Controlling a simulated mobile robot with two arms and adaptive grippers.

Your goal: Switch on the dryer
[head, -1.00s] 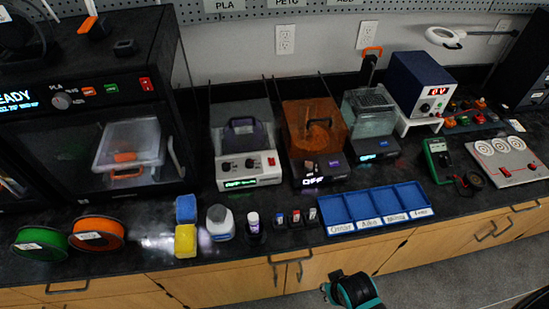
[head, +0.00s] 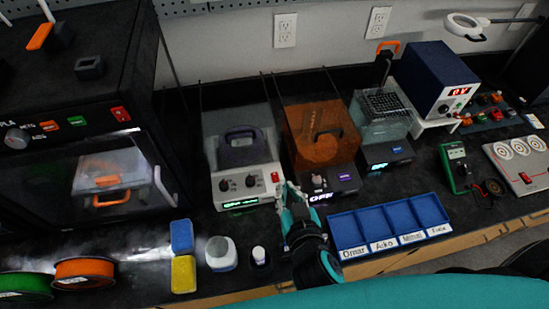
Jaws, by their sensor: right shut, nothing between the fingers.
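A white machine (head: 240,190) with a clear lid and dark handle stands mid-counter; it looks like the dryer, though no label confirms it. It has two dark knobs (head: 237,183), a red switch (head: 275,177) at its right end and a small green display (head: 238,203), too small to read surely. My right gripper (head: 284,189), teal and black, is shut and empty. Its tips are right beside the red switch, at the machine's front right corner; I cannot tell whether they touch. My left gripper is not in view.
An orange-lidded machine (head: 322,148) with an OFF display stands close to the right of my gripper. A blue divided tray (head: 333,222) lies right of my wrist. A white jar (head: 221,253) and blue and yellow blocks (head: 183,273) stand to the left.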

